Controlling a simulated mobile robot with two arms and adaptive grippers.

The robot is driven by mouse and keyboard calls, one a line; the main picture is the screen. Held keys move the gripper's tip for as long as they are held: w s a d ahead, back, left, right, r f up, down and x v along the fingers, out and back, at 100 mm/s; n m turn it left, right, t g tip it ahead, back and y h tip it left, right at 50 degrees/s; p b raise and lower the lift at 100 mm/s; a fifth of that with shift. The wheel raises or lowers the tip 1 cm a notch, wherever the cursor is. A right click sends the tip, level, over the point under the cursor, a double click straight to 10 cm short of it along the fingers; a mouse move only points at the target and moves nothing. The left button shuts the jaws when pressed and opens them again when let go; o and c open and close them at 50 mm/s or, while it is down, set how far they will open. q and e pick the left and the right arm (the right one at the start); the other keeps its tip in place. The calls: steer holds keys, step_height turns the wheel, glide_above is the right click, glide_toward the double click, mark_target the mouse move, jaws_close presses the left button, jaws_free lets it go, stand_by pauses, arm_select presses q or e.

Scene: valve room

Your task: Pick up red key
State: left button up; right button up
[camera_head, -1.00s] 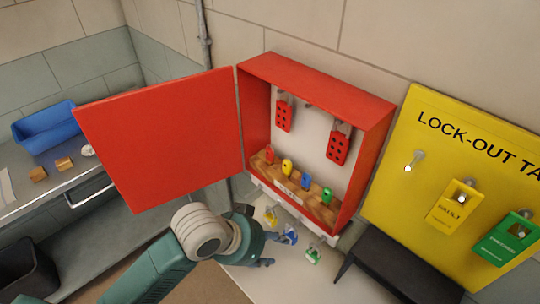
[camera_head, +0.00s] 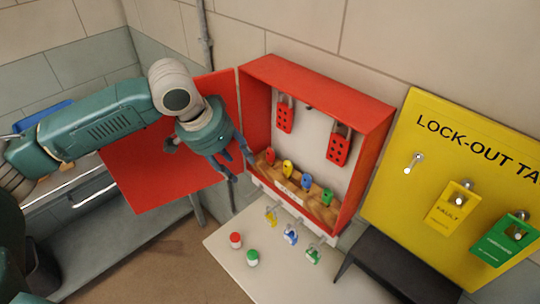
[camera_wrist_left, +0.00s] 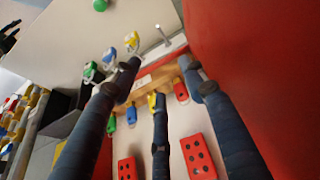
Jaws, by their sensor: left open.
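A small red lock-like piece (camera_head: 270,155) stands at the left end of a wooden rack inside the red cabinet; it also shows in the left wrist view (camera_wrist_left: 180,90). Whether it is a lock or a key I cannot tell. Below the cabinet hang a yellow key (camera_head: 271,216), a blue key (camera_head: 290,236) and a green key (camera_head: 313,256). In the left wrist view a bare hook (camera_wrist_left: 163,36) sticks out beside the yellow key; no red key shows on it. My left gripper (camera_head: 242,168) is open and empty, at the cabinet's left edge, fingers pointing down toward the rack's left end.
The cabinet's red door (camera_head: 165,175) stands open behind my left arm. A red button (camera_head: 235,240) and a green button (camera_head: 252,258) are on the pale table (camera_head: 240,282). A yellow lock-out board (camera_head: 420,200) is at the right. A dark bench (camera_head: 385,262) stands below it.

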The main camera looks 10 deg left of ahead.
mark_target(269, 150)
arm_select(q)
steer(key=w+d+p, duration=0.1)
steer(key=w, duration=0.1)
steer(key=w+d+p, duration=0.1)
steer(key=w+d, duration=0.1)
steer(key=w, duration=0.1)
steer(key=w+d+p, duration=0.1)
steer(key=w+d, duration=0.1)
steer(key=w, duration=0.1)
steer(key=shift+d+r+p, duration=0.2)
steer(key=shift+r+p, duration=0.05)
steer(key=shift+p, duration=0.05)
steer(key=x, duration=0.2)
steer(key=shift+w+d+f+p, duration=0.25)
steer(key=shift+p, duration=0.1)
steer(key=shift+w+f, duration=0.2)
steer(key=shift+f, duration=0.25)
steer(key=shift+s, duration=0.1)
steer(key=c, duration=0.9)
